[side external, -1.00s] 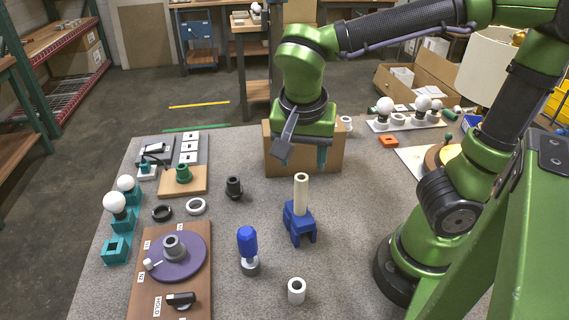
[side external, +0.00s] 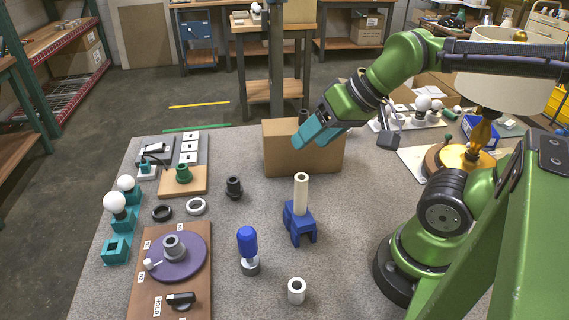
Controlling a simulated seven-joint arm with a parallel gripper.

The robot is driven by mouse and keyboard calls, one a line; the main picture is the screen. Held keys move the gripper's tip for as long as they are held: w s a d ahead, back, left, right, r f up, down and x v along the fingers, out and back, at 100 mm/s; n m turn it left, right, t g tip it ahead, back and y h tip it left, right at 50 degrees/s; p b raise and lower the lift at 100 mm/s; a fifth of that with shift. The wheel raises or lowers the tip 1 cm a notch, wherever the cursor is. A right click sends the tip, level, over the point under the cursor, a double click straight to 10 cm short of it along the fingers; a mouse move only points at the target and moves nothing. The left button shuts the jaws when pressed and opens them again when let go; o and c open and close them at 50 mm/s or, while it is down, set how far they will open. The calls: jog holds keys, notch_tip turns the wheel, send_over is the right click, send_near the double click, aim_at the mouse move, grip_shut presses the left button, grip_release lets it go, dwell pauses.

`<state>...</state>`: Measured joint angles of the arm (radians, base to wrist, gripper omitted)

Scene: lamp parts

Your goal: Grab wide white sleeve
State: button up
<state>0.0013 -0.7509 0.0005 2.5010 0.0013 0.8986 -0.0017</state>
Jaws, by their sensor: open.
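A short, wide white sleeve (side external: 296,291) with a dark bore stands upright on the grey table near the front edge. A low white ring (side external: 196,206) lies farther back on the left, and a taller, narrower cream tube (side external: 301,195) stands in a blue holder (side external: 299,226). My gripper (side external: 306,137) has teal fingers and is open, tilted down to the left. It is in front of or above the cardboard box, well behind and above the white sleeve, touching none of these white parts.
The cardboard box (side external: 285,155) stands at the table's back. A blue-handled tool (side external: 248,249) stands left of the sleeve. A brown board with a purple disc (side external: 196,262) is farther left. A lamp (side external: 484,135) stands right. Table around the sleeve is clear.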

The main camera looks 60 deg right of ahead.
jog(key=shift+o, duration=0.8)
jog(key=shift+a, duration=0.1)
jog(key=m+g+h, duration=0.1)
jog(key=g+h, duration=0.1)
jog(key=g, duration=0.5)
send_over(297, 285)
notch_tip(297, 285, down, 7)
notch_tip(297, 285, down, 17)
jog(key=shift+r, duration=0.1)
jog(key=c, duration=1.1)
